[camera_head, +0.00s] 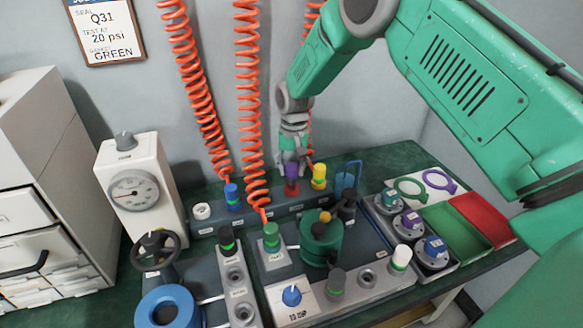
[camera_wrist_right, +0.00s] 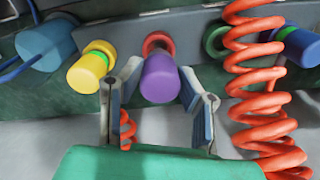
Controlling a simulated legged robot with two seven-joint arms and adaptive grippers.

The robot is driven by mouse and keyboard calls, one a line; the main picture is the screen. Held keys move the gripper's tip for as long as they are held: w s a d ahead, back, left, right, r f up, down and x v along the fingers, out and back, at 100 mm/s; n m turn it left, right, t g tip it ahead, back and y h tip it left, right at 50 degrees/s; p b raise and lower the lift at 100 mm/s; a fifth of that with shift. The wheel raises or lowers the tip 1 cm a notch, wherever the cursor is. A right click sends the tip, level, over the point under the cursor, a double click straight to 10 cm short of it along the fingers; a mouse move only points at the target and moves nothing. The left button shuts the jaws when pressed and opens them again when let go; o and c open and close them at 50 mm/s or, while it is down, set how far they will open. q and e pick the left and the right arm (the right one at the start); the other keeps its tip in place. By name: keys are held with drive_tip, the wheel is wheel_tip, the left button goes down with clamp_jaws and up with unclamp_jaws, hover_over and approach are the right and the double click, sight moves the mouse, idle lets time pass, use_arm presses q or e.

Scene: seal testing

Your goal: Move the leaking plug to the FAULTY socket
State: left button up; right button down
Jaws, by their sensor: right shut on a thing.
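My right gripper (camera_head: 292,160) reaches down to the back rail and is shut on a purple plug (camera_head: 292,170). In the wrist view the fingers of this gripper (camera_wrist_right: 158,84) stand on either side of the purple plug (camera_wrist_right: 160,80). The plug's far end is at a red ring (camera_wrist_right: 158,44) on the rail; I cannot tell how deep it sits. A yellow plug with a green band (camera_head: 319,172) stands beside it, and a blue plug (camera_head: 232,195) is further left. I cannot read a FAULTY label or see which plug leaks. My left gripper is not in view.
Orange coiled hoses (camera_head: 249,100) hang near the rail (camera_head: 268,209). A pressure gauge (camera_head: 134,190) stands at the left. A green cylinder (camera_head: 321,243) sits in front of the rail. Green (camera_head: 452,229) and red (camera_head: 486,216) trays lie at the right. A sign reads Q31, 20 psi, GREEN.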

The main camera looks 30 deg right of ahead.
drive_tip(key=shift+f+b, duration=0.4)
drive_tip(key=shift+f, duration=0.95)
idle(0.6)
drive_tip(key=c, duration=1)
unclamp_jaws()
drive_tip(key=shift+c, duration=0.2)
drive_tip(key=shift+r, duration=0.25)
wheel_tip(320, 180, up, 11)
drive_tip(key=shift+d+r, duration=0.1)
drive_tip(key=shift+r, duration=0.1)
